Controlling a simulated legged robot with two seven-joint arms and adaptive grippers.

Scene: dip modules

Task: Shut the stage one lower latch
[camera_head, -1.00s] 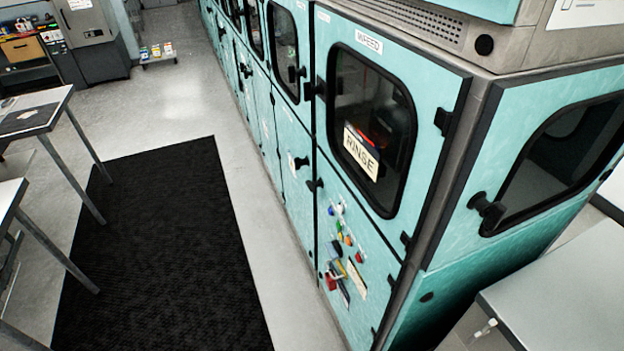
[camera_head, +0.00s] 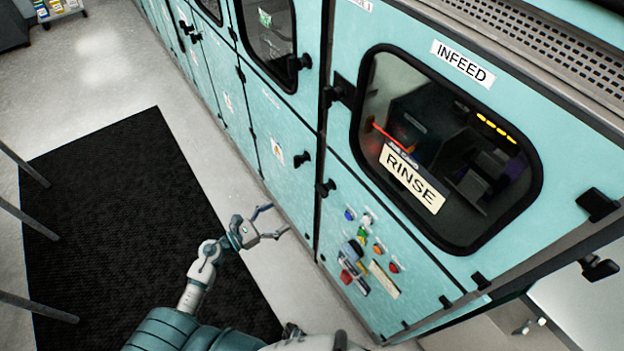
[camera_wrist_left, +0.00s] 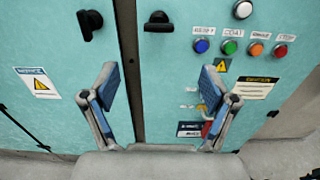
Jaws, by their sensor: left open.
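Two black lower latches show on the teal cabinet front. One latch (camera_head: 302,158) is on the lower door left of the seam; it shows in the left wrist view (camera_wrist_left: 90,23), its handle near vertical. The other latch (camera_head: 328,187) is just right of the seam, below the infeed window; in the left wrist view (camera_wrist_left: 158,22) its handle lies sideways. I cannot tell for sure which is stage one's. My left gripper (camera_head: 280,218) is open and empty, low before the cabinet, below and apart from both latches. Its fingers (camera_wrist_left: 160,85) straddle the seam in the wrist view.
Coloured buttons (camera_head: 365,235) and a red padlock-like item (camera_head: 346,276) are on the panel right of the seam. Upper latches (camera_head: 300,62) sit beside the windows. A black mat (camera_head: 120,230) covers the floor left. Free floor lies between mat and cabinet.

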